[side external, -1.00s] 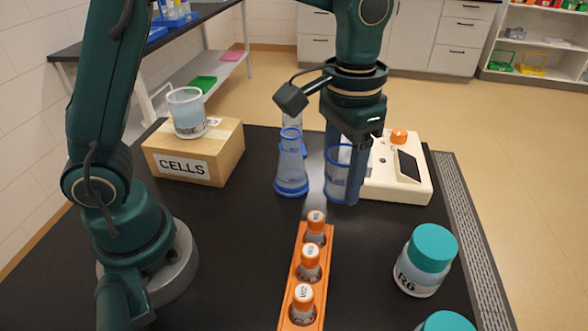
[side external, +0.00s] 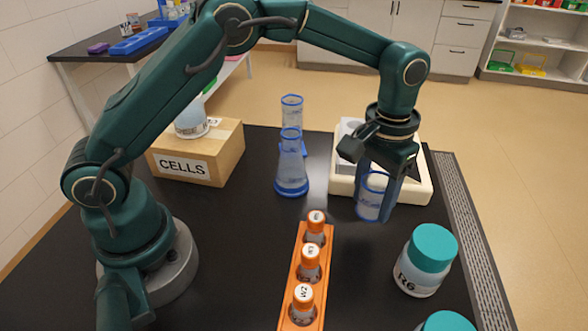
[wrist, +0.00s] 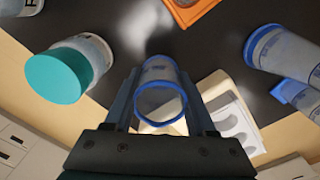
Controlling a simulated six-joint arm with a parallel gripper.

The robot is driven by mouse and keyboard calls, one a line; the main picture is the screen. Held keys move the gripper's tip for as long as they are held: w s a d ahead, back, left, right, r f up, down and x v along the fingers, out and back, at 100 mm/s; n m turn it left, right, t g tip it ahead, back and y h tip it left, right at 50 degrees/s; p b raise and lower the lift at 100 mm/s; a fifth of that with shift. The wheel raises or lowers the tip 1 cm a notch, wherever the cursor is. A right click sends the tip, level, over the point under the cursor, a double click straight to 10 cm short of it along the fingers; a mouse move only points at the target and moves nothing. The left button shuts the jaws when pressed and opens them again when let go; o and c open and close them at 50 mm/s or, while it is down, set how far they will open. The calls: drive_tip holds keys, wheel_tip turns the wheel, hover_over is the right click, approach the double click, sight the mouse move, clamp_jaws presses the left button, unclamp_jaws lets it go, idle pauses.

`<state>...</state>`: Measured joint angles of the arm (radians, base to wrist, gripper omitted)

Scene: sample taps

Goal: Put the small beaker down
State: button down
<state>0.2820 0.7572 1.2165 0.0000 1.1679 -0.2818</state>
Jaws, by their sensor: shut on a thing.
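The small beaker (side external: 368,203) is clear with a blue rim. My gripper (side external: 380,190) is shut on it, one finger on each side, in front of the white instrument. In the wrist view the beaker (wrist: 160,88) sits between the two fingers of my gripper (wrist: 160,95), its blue-rimmed mouth toward the camera. The beaker looks upright. One finger hides part of its right side in the side view. I cannot tell whether its base touches the black bench.
The white instrument (side external: 412,190) stands just behind the beaker. A blue-based flask (side external: 291,170) and a cylinder (side external: 292,108) stand left. An orange vial rack (side external: 292,265) is in front. A teal-capped bottle (side external: 420,262) is front right. A CELLS box (side external: 195,155) carries another beaker (side external: 190,122).

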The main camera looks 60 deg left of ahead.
sight(370, 235)
drive_tip(key=shift+d+f, duration=0.45)
drive_tip(key=shift+d, duration=0.2)
drive_tip(key=shift+f, duration=2)
drive_tip(key=shift+c, duration=1.1)
unclamp_jaws()
drive_tip(key=shift+f, duration=0.1)
